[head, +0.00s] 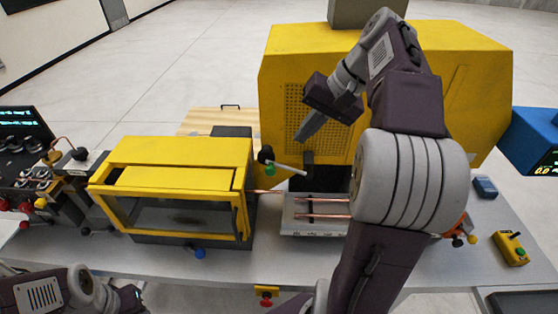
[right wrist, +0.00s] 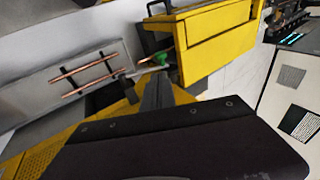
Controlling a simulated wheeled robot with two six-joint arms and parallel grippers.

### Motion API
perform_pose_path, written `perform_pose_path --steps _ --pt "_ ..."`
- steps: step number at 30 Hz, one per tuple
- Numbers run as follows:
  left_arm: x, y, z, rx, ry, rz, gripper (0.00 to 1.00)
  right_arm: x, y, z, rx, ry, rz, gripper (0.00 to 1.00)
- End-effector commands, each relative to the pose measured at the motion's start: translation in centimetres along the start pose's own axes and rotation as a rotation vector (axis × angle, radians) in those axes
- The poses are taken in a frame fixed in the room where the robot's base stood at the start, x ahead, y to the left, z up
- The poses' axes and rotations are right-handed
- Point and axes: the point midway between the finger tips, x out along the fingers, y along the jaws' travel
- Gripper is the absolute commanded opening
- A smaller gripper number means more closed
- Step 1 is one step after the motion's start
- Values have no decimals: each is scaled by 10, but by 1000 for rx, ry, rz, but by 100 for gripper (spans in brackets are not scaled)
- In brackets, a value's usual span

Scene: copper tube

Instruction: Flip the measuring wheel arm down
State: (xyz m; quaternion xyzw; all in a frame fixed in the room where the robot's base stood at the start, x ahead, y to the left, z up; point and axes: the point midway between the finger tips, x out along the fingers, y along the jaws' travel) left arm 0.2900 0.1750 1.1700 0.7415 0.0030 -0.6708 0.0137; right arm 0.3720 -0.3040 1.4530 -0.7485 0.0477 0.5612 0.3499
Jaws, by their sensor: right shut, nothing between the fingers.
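A pale lever with a green part (head: 288,167), likely the measuring wheel arm, stands between the two yellow machines, slanting down to the right. A black knob (head: 265,154) is at its left end. In the right wrist view the green part (right wrist: 164,56) and pale lever show just beyond the fingers. My right gripper (head: 301,138) is shut and empty, above and a little right of the lever, apart from it in the head view. It also shows in the right wrist view (right wrist: 157,82). My left gripper (head: 136,296) is low at the left; its fingers are unclear.
A yellow-framed enclosure (head: 180,150) stands left of the lever, and a large yellow cabinet (head: 450,75) behind. A grey tray (head: 297,228) with copper tubes (head: 322,215) sits right of the lever, partly hidden by my right arm. The table front (head: 225,255) is mostly clear.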

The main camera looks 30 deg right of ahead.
Motion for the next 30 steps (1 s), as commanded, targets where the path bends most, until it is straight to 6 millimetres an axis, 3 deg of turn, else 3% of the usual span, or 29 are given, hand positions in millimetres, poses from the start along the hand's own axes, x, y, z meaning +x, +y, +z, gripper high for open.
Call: perform_pose_path --steps 9,15,21,30 --pt "-3 0 0 0 0 0 36 69 -1 1 -2 -6 0 0" --pt "-10 0 -1 0 0 0 36 103 -2 2 -3 -4 1 0" --pt "-13 0 -1 0 0 0 36 120 -1 1 -3 -2 0 0" --pt "-13 0 -1 0 0 0 36 122 0 1 -3 1 0 0"
